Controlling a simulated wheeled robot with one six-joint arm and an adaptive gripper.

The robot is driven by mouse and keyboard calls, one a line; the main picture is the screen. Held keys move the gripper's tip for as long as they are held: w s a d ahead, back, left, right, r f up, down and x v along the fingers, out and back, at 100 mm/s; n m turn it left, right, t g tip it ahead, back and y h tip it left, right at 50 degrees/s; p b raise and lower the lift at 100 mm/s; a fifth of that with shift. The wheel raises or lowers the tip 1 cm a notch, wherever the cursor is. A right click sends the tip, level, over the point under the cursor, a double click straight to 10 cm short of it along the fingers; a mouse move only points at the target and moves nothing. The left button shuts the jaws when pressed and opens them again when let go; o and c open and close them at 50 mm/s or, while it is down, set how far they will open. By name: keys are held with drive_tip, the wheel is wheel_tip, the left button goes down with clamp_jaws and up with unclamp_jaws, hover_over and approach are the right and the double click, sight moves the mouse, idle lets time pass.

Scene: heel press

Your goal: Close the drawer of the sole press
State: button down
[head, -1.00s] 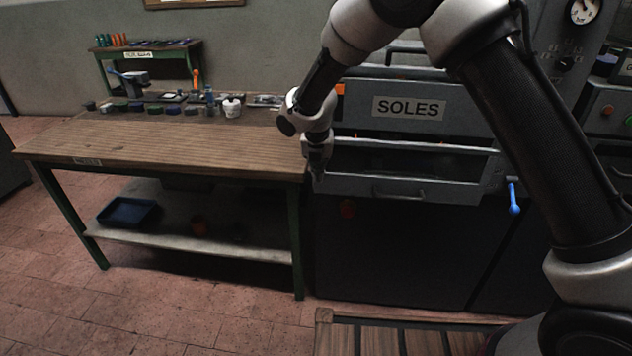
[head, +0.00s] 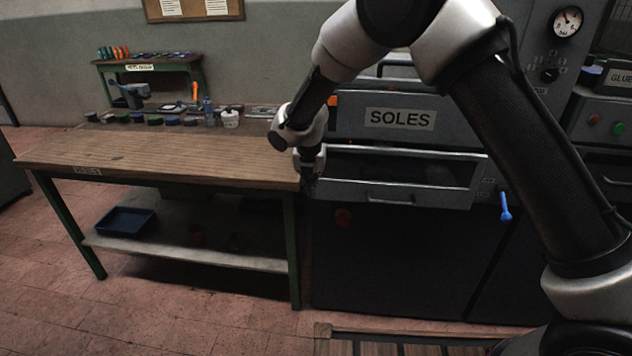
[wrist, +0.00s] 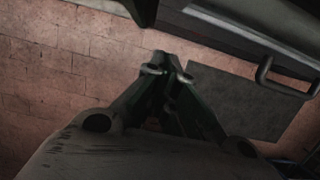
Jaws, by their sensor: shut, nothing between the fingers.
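The sole press drawer (head: 440,197) is pulled out below the SOLES sign (head: 400,118) in the head view. Its grey front stands forward, with a dark opening above it and a bar handle (head: 392,199) at its middle. My gripper (head: 309,190) points down by the left end of the drawer front. Whether it touches the drawer is hard to tell. In the wrist view my gripper (wrist: 168,62) is shut with its fingertips together and nothing between them. A bar handle (wrist: 280,88) shows to the right, apart from the fingers.
A wooden workbench (head: 160,155) stands close left of my gripper, with several small pots and tools along its back. A blue lever (head: 505,207) hangs right of the drawer. A slatted wooden platform (head: 420,332) lies on the floor in front.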

sight(350, 179)
drive_tip(key=w+d+v, duration=0.1)
drive_tip(key=d+v, duration=0.1)
drive_tip(key=v, duration=0.9)
drive_tip(key=s+d+t, duration=0.1)
drive_tip(key=d, duration=0.8)
drive_tip(key=shift+t, duration=0.3)
drive_tip(key=x, duration=1.1)
drive_tip(key=shift+w+f, duration=0.3)
drive_tip(key=shift+w, duration=0.1)
drive_tip(key=shift+w+d, duration=0.1)
drive_tip(key=shift+w, duration=0.65)
